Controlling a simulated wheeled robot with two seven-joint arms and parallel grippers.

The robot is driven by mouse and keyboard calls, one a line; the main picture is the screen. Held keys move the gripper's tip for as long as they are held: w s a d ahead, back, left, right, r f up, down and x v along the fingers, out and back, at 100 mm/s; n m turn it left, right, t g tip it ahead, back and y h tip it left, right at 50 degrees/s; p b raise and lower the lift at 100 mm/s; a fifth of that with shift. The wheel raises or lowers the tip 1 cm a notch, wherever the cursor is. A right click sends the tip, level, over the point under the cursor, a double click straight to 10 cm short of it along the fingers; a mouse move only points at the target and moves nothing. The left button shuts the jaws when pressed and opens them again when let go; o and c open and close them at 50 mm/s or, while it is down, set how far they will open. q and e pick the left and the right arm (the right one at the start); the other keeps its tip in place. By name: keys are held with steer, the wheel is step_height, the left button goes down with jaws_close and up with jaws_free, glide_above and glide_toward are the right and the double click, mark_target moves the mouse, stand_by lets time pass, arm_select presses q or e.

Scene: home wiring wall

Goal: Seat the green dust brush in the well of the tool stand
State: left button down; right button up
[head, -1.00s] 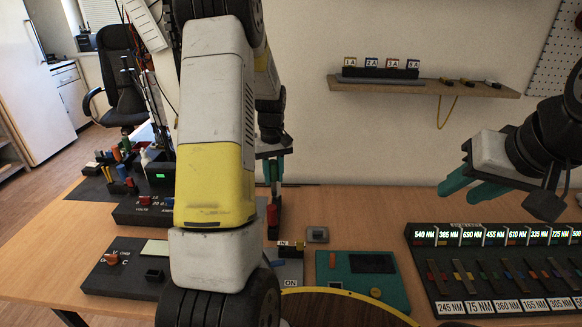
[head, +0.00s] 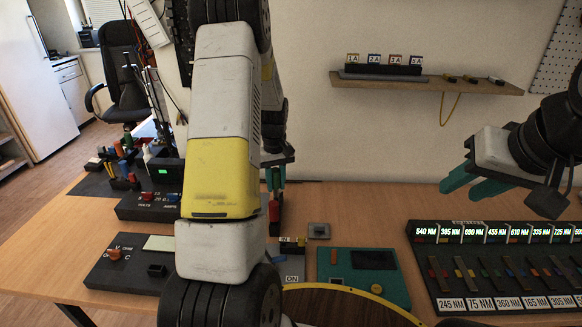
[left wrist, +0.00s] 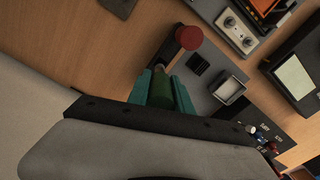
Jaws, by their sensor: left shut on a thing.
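My left gripper (head: 276,180) hangs over the back middle of the table, partly hidden behind my own arm in the head view. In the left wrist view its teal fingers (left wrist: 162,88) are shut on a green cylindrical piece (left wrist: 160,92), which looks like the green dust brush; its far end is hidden. In the head view the brush is hard to tell from the fingers. My right gripper (head: 474,182) is empty at the right, above the table, with its teal fingers apart. Tools stand in a dark holder (head: 122,184) at the far left; I cannot tell whether this is the tool stand.
A red knob (left wrist: 189,37) on a dark post is close beyond the left fingertips. A grey panel (left wrist: 222,85) lies beside it. A teal box (head: 340,262), a dark switch panel (head: 130,268) and a lit sample rack (head: 500,265) occupy the table. A shelf (head: 430,82) is on the wall.

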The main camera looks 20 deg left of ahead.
mark_target(276, 197)
arm_select(q)
steer(key=shift+f, duration=0.75)
steer(key=shift+f, duration=2.75)
stand_by(0.5)
steer(key=c, duration=1.1)
jaws_free()
steer(key=shift+o, duration=0.2)
step_height(276, 197, up, 8)
steer(key=shift+f, duration=0.1)
